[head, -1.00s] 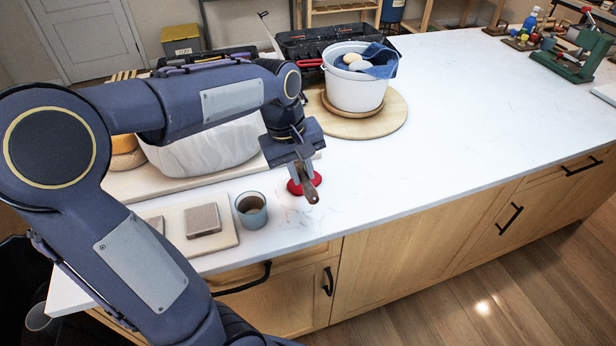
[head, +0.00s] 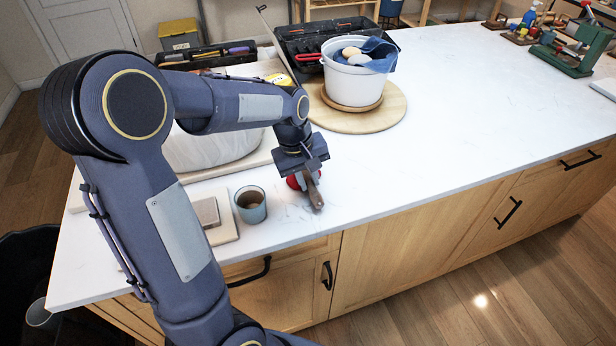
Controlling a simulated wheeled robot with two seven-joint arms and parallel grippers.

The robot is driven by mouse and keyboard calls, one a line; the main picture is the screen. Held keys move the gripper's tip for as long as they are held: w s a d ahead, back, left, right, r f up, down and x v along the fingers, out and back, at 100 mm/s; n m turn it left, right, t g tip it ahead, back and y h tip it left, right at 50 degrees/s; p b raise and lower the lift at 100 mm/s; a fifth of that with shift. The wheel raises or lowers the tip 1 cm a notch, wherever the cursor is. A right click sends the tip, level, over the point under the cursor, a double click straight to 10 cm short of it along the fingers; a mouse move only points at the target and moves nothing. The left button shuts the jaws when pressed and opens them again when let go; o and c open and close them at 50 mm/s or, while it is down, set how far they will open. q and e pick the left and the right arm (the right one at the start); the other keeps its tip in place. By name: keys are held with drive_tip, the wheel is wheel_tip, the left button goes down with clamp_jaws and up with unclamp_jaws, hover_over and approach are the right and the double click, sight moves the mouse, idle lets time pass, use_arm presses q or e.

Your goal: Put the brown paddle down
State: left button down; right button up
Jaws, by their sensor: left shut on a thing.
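The brown paddle (head: 316,197) is a small, dark brown flat piece in the head view, low over the white counter near its front edge. My left gripper (head: 308,176) points down and is shut on the paddle. The paddle's free end sticks out toward the front edge; its other end is hidden by the gripper. I cannot tell whether the paddle touches the counter. A red round thing (head: 293,182) shows just behind and left of the gripper, partly hidden. My right gripper is not in view.
A grey-blue cup (head: 251,206) stands left of the gripper, beside a board with a grey block (head: 207,212). A white bucket (head: 352,88) with a blue cloth stands on a round wooden board (head: 391,113) behind. The counter (head: 450,125) to the right is clear.

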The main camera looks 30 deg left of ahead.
use_arm(q)
drive_tip(key=shift+f, duration=0.25)
drive_tip(key=c, duration=1.3)
unclamp_jaws()
drive_tip(key=shift+r, duration=0.15)
drive_tip(key=shift+r+p, duration=0.3)
drive_tip(key=shift+r, duration=0.1)
drive_tip(key=v, duration=1.1)
drive_tip(key=s+d+f+m+t, duration=0.1)
drive_tip(key=s+d+m, duration=0.1)
drive_tip(key=s, duration=0.4)
drive_tip(key=s+d+f+m+t+h, duration=0.1)
drive_tip(key=s+d+f+m, duration=0.1)
drive_tip(key=s, duration=0.4)
drive_tip(key=s+d+f+m+t+h, duration=0.1)
drive_tip(key=s+d+f+m+t, duration=0.1)
drive_tip(key=s+d+m, duration=0.2)
drive_tip(key=shift+s, duration=1.3)
